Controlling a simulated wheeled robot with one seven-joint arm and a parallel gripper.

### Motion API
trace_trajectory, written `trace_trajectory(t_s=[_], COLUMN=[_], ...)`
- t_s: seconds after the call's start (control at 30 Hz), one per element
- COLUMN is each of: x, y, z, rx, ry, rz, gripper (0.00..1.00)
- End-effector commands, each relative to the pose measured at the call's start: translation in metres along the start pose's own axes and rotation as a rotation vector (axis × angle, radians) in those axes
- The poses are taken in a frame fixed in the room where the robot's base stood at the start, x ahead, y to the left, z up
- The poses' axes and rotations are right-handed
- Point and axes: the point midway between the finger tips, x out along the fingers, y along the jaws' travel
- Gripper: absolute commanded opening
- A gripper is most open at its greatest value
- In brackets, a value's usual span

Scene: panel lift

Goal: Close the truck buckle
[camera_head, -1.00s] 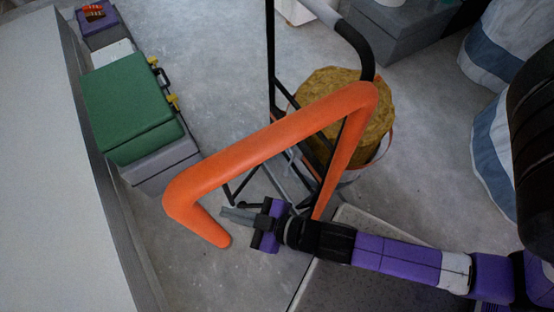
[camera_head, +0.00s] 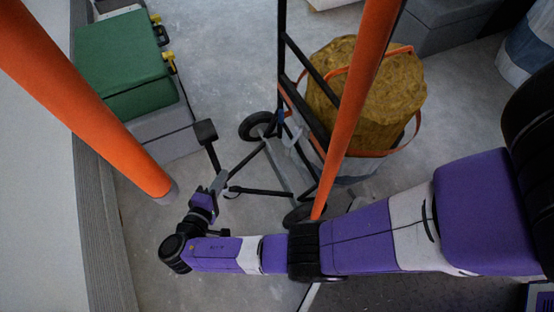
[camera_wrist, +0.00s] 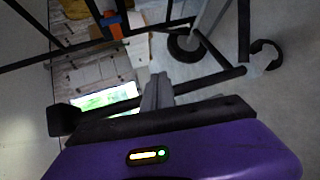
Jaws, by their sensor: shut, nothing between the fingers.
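My gripper (camera_head: 219,182) is shut and empty, just below the lever. In the wrist view its closed fingers (camera_wrist: 157,90) are beside a black bar (camera_wrist: 200,82), and the lever's block end (camera_wrist: 63,119) is at the left. Contact is unclear.
A bucket with a brown-yellow fill (camera_head: 365,95) stands behind the truck. Another orange bar (camera_head: 90,100) slants across the left. A green case (camera_head: 125,65) on a grey box and a white panel (camera_head: 35,190) bound the left side. Concrete floor is open between.

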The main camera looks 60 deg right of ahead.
Motion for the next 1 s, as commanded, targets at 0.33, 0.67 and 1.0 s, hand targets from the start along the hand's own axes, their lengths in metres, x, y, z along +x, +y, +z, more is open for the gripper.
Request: trace_trajectory(t_s=[0.33, 0.67, 1.0], x=[-0.005, 0.026, 0.089], y=[0.044, 0.051, 0.068], z=[0.072, 0.083, 0.099], rx=[0.050, 0.059, 0.059], ry=[-0.245, -0.251, -0.250], rz=[0.279, 0.277, 0.277], gripper=[0.00, 0.00, 0.00])
